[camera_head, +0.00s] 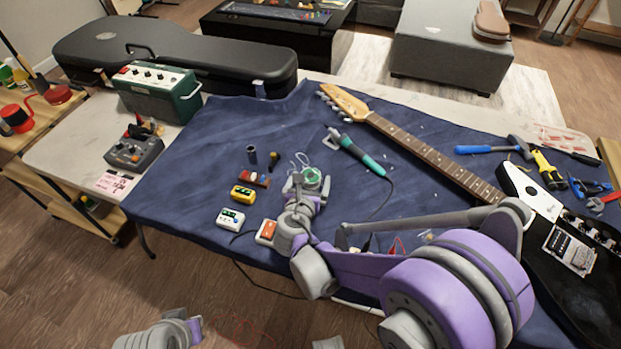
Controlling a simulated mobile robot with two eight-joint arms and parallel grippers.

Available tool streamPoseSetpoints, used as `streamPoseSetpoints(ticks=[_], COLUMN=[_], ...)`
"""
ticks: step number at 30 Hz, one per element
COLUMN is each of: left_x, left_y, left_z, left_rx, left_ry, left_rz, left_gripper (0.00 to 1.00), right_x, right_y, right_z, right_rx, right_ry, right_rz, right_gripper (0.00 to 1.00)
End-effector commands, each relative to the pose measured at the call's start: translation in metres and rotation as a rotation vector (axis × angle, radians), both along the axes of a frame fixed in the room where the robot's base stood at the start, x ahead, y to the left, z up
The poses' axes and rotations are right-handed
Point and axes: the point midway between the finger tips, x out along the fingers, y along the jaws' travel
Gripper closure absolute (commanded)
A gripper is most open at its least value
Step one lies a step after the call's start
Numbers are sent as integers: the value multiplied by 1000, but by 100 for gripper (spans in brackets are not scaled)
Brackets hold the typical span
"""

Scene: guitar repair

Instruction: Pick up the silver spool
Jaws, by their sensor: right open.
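A small round spool (312,177) with a green centre and pale rim sits on the blue cloth, with thin loose wire beside it. It is the likeliest silver spool, though its colour is hard to confirm at this size. My right gripper (309,184) is at the spool, open, its fingers close around or over it; whether they touch it cannot be told. The gripper and wrist hide the near part of the spool. Of my left arm only a grey and purple part shows at the bottom left, and its gripper is out of view.
A soldering iron (356,151) lies right of the spool, its cable curling nearby. A dark cylinder (252,155), a yellow pedal (242,193) and a white pedal (230,218) stand to the left. A guitar neck (430,155) crosses behind. Bare blue cloth (205,150) lies at left.

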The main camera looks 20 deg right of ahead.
Motion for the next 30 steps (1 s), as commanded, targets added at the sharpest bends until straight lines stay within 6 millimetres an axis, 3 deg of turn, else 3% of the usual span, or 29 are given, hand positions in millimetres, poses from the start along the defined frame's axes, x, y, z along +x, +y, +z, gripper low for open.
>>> streamPoseSetpoints(ticks=[6, 21, 30], left_x=[0, 0, 0], left_y=[0, 0, 0], left_z=[0, 0, 3], left_rx=[0, 0, 0], left_ry=[0, 0, -1], left_rz=[0, 0, 0], left_gripper=[100, 100, 100], right_x=[0, 0, 0], right_y=[0, 0, 0], right_z=[0, 0, 7], right_rx=[0, 0, 0], right_ry=[0, 0, -1], right_rz=[0, 0, 0], right_gripper=[3, 93, 93])
